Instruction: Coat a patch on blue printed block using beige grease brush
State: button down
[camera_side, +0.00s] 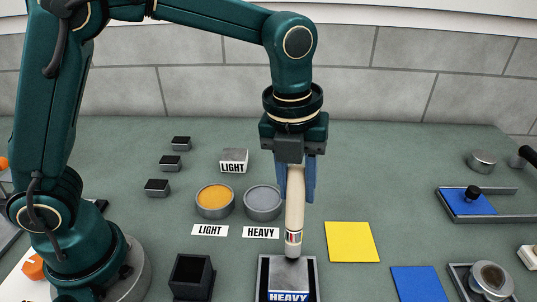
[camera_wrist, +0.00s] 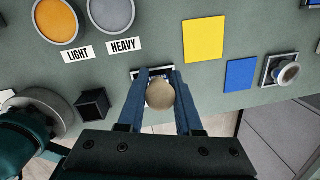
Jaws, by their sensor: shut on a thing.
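My gripper (camera_side: 300,186) is shut on the beige grease brush (camera_side: 295,208) and holds it upright, bristles down. The brush tip is at the top face of the grey block (camera_side: 287,279) with blue HEAVY print; I cannot tell whether it touches. The block sits in a dark-rimmed tray (camera_side: 263,268) at the front. In the wrist view the round end of the brush (camera_wrist: 161,96) shows between my gripper's blue fingers (camera_wrist: 160,82) and hides most of the block. The brush covers part of the top face, so any coat there is unclear.
Cups of orange grease (camera_side: 214,200) and grey grease (camera_side: 263,202) stand behind, with LIGHT (camera_side: 210,230) and HEAVY (camera_side: 261,232) labels. A LIGHT-printed block (camera_side: 234,158) sits farther back. A yellow square (camera_side: 351,241) and blue square (camera_side: 418,284) lie right; a black open box (camera_side: 192,277) stands left.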

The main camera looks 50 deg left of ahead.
aim_at(298, 213)
jog(key=shift+w+a, duration=0.2)
jog(key=shift+s+d+f, duration=0.15)
jog(key=shift+s+d, duration=1.15)
jog(key=shift+s, duration=0.05)
jog(key=shift+w+a, duration=0.45)
jog(key=shift+a, duration=0.4)
jog(key=shift+w+a, duration=0.45)
jog(key=shift+a, duration=0.4)
jog(key=shift+s+d+f, duration=0.1)
jog(key=shift+s+d, duration=1.25)
jog(key=shift+s, duration=0.15)
jog(key=shift+s+d, duration=1.05)
